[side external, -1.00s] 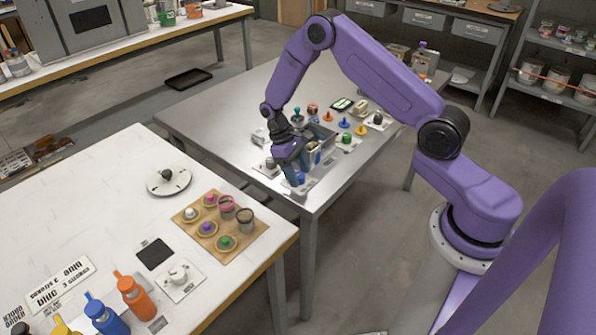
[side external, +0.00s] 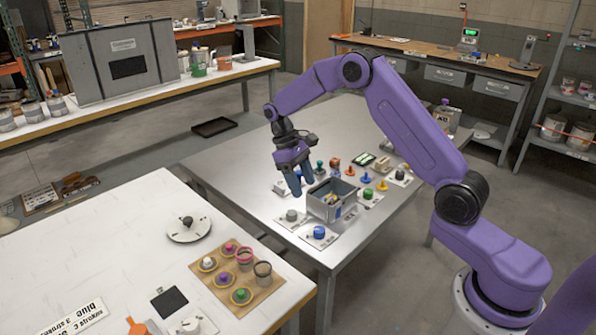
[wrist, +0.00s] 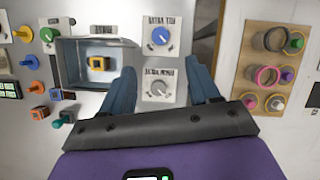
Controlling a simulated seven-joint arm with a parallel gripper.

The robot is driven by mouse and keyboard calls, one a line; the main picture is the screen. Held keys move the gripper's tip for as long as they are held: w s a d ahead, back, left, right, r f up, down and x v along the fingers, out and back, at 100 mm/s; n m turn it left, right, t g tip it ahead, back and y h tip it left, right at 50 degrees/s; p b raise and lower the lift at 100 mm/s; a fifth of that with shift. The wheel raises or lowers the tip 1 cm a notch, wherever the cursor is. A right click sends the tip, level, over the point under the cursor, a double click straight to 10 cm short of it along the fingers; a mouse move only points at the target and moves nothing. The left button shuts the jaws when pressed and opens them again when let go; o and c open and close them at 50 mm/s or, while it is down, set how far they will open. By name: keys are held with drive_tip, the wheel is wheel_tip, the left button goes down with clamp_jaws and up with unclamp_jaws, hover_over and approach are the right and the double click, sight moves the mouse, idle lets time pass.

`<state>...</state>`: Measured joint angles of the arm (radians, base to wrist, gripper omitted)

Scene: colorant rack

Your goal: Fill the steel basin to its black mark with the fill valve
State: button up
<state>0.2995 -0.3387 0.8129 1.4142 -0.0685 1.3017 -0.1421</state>
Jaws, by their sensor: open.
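The steel basin (side external: 342,214) is a grey open box on the metal table; it also shows in the wrist view (wrist: 68,45). A yellow-and-dark block (wrist: 98,63) is inside it. I cannot make out a water level or the black mark. Beside the basin are a plate with a blue knob (side external: 319,232), also in the wrist view (wrist: 160,36), and a plate with a grey knob (side external: 291,215), also in the wrist view (wrist: 158,86). Their labels are too blurred to read surely. My gripper (side external: 294,187) is open and empty, above the table at the basin's left.
Several coloured knobs and pegs (side external: 367,179) stand behind and right of the basin. A white table at the front left holds a brown board (side external: 265,284) with coloured pegs and rings, and a round dial (side external: 188,229). The metal table's back left is clear.

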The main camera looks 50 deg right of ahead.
drive_tip(key=shift+v, duration=1.6)
drive_tip(key=s+a+r+n+t, duration=0.2)
drive_tip(key=s+a+r+n, duration=0.15)
drive_tip(key=s+a, duration=0.35)
drive_tip(key=s+a+r+n+t, duration=0.15)
drive_tip(key=s+a+r, duration=0.3)
drive_tip(key=s, duration=0.45)
drive_tip(key=s+d+n, duration=0.1)
drive_tip(key=s+n, duration=0.1)
drive_tip(key=s, duration=0.8)
drive_tip(key=s+d+f+n+t+y, duration=0.1)
drive_tip(key=s+n, duration=0.2)
drive_tip(key=s, duration=0.7)
drive_tip(key=shift+d+f, duration=0.2)
drive_tip(key=shift+d, duration=0.15)
